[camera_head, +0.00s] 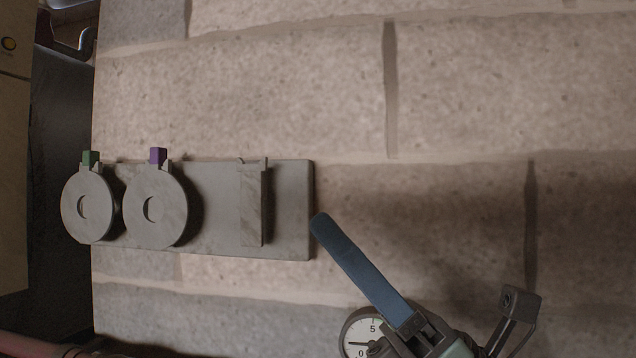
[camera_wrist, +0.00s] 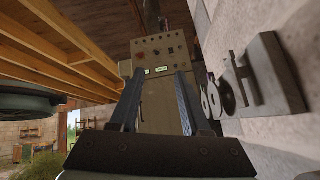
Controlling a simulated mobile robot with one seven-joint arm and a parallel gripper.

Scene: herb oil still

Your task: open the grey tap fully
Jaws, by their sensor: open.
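My gripper is open and empty. In the wrist view its two blue fingers stand apart, with a clear gap between the tips (camera_wrist: 160,76). In the head view one long blue finger (camera_head: 362,268) shows at the lower middle, its tip close to the right end of a grey wall plate (camera_head: 288,210). I cannot tell whether it touches. The plate carries an upright grey bar (camera_head: 253,207) and two round grey discs. A dial (camera_head: 352,330) with numbers is partly hidden beside my gripper.
The left disc (camera_head: 73,208) has a green tab, the other disc (camera_head: 174,212) a purple one. The stone wall (camera_head: 460,90) is bare above and right. In the wrist view a control box (camera_wrist: 165,55) stands ahead, a wooden frame (camera_wrist: 60,45) at left, and the wall close at right.

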